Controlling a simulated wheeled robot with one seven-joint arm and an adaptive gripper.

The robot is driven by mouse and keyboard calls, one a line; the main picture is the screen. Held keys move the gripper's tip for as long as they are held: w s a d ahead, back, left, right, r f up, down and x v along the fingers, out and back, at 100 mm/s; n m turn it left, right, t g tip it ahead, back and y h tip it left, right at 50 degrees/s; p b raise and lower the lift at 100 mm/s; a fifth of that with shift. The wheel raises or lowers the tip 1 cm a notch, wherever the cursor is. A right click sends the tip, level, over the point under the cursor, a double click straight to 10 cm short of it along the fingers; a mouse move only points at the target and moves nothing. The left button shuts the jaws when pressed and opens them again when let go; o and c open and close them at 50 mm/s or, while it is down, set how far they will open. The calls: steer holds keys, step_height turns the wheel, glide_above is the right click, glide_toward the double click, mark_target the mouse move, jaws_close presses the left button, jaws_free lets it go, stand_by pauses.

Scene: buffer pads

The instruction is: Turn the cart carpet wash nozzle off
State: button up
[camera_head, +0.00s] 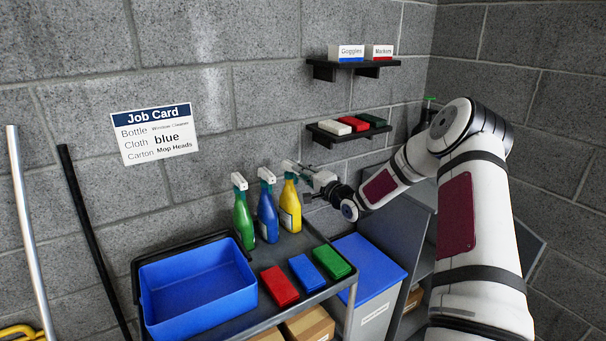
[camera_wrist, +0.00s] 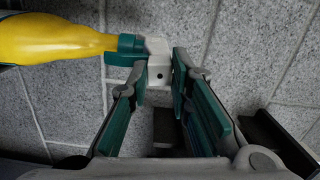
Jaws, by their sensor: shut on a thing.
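The yellow spray bottle (camera_head: 290,208) stands upright on the cart (camera_head: 290,245), at the right end of a row with a blue bottle (camera_head: 267,215) and a green bottle (camera_head: 243,218). Its label is too small to read. In the wrist view the yellow bottle (camera_wrist: 62,40) lies sideways across the upper left, with a teal collar (camera_wrist: 125,48) and a white nozzle (camera_wrist: 158,48). My gripper (camera_wrist: 161,76) has its two teal-padded fingers on either side of that nozzle and is shut on it. In the head view my gripper (camera_head: 304,173) reaches the bottle top from the right.
A blue bin (camera_head: 195,310) and red, blue and green cloths (camera_head: 303,272) are on the cart. A job card (camera_head: 155,130) hangs on the wall. A blue-lidded box (camera_head: 368,265) stands right of the cart.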

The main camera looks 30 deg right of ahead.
steer(key=n, duration=1.7)
steer(key=o, duration=0.6)
steer(key=shift+s+p, duration=0.1)
steer(key=shift+p, duration=0.2)
steer(key=s+p, duration=0.1)
steer(key=s, duration=0.1)
steer(key=s+p, duration=0.1)
steer(key=s, duration=0.1)
steer(key=s+d+p, duration=0.1)
steer(key=s+p, duration=0.1)
steer(key=shift+s, duration=0.4)
